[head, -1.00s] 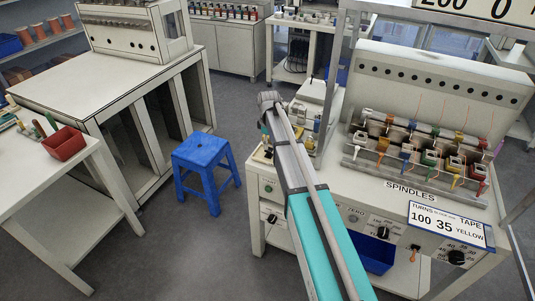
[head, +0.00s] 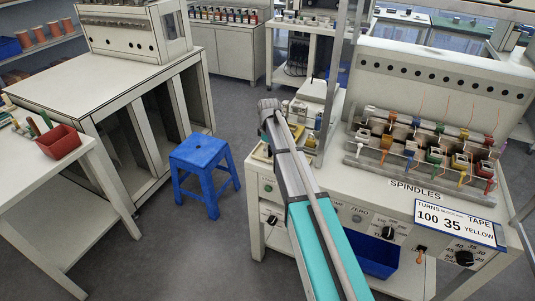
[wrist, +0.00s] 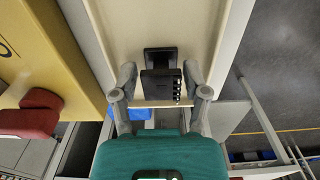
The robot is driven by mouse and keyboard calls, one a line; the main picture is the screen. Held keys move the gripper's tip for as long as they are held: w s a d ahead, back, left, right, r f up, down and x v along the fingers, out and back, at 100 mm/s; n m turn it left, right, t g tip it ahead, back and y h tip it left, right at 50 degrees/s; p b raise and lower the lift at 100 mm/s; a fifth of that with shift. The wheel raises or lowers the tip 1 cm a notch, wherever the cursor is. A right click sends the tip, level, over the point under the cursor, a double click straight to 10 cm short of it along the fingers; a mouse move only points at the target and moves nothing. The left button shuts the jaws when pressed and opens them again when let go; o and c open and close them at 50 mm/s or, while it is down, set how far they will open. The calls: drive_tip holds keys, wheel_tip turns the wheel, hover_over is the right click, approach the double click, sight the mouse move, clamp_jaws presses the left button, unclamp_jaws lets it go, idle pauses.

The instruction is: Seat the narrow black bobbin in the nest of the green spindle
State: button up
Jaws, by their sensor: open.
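A small black part, apparently the narrow black bobbin (wrist: 160,85), shows in the wrist view over a pale surface. It has a dark flange at its far end and small light pins along its right side. My gripper (wrist: 160,72) is open, with one grey finger on each side of it and visible gaps. I cannot tell its height against the fingertips. In the head view my gripper is hidden behind my arm. The green spindle (head: 434,157) sits in the front row of coloured spindles on the white machine; its nest is too small to make out.
Other coloured spindles, including a yellow one (head: 459,163), stand close around the green one. A blue stool (head: 204,160) stands left of the machine. A blue bin (head: 370,256) sits under its front.

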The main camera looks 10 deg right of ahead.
idle(0.5)
drive_tip(key=c, duration=0.7)
drive_tip(key=shift+r, duration=0.2)
wheel_tip(320, 180, up, 3)
drive_tip(key=p, duration=0.3)
drive_tip(key=s+d+r+p, duration=0.1)
drive_tip(key=s+r+p, duration=0.2)
drive_tip(key=s, duration=0.1)
drive_tip(key=s+d+r+p, duration=0.2)
drive_tip(key=s+r+p, duration=0.1)
drive_tip(key=s, duration=0.2)
drive_tip(key=s+d+r+p, duration=0.1)
drive_tip(key=s+r+p, duration=0.2)
drive_tip(key=s+p, duration=0.1)
drive_tip(key=shift+s+d+r, duration=0.15)
drive_tip(key=shift+d+r, duration=0.15)
drive_tip(key=shift+r, duration=0.05)
